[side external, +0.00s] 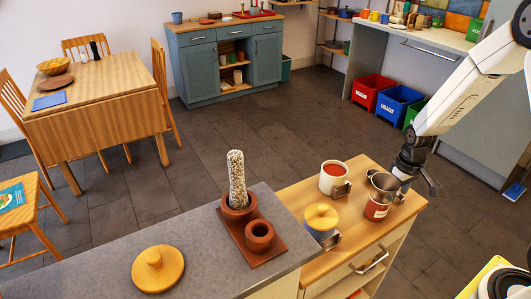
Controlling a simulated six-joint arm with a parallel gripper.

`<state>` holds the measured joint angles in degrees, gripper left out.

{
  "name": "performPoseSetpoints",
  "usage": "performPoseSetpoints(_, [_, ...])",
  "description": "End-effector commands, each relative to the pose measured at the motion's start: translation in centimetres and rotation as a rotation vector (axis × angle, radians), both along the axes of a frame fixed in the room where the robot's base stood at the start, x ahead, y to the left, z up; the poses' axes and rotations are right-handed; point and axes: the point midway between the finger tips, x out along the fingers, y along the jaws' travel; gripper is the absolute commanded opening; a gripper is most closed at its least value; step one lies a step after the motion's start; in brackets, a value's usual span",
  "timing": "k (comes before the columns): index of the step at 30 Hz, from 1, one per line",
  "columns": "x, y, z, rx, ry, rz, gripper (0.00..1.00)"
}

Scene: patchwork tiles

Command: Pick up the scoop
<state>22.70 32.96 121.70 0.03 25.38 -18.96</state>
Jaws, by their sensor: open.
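No scoop can be made out for certain. A grey metal cup-like piece (383,181) sits at the top of a red-labelled canister (377,208) on the wooden cabinet top; whether it is the scoop or part of the canister I cannot tell. A white canister with red contents (334,170) and a blue canister with a yellow lid (321,212) stand to its left. Each canister has a grey metal piece at its right side. My gripper (413,182) is open, just right of and close to the red-labelled canister; I cannot tell whether it touches it.
A grey counter (95,270) adjoins the cabinet top on the left. It holds a round wooden lid (157,272) and a brown tray (268,262) with a cactus (237,178) in a pot and an empty pot (259,236). The wooden top's front right corner is clear.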

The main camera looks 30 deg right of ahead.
Motion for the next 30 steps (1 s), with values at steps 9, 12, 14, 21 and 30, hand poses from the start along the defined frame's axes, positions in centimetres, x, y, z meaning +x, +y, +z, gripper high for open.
performPoseSetpoints(9, [0.04,-0.01,-0.45,0.000,-0.002,0.000,0.62])
performPoseSetpoints(12, [0.04,-0.01,-0.44,0.000,-0.002,0.000,0.62])
performPoseSetpoints(14, [0.04,0.00,-0.43,0.000,-0.002,0.000,0.62])
performPoseSetpoints(21, [0.04,-0.01,-0.42,0.000,-0.002,0.000,0.33])
performPoseSetpoints(30, [0.04,-0.01,-0.41,0.000,-0.002,0.000,0.00])
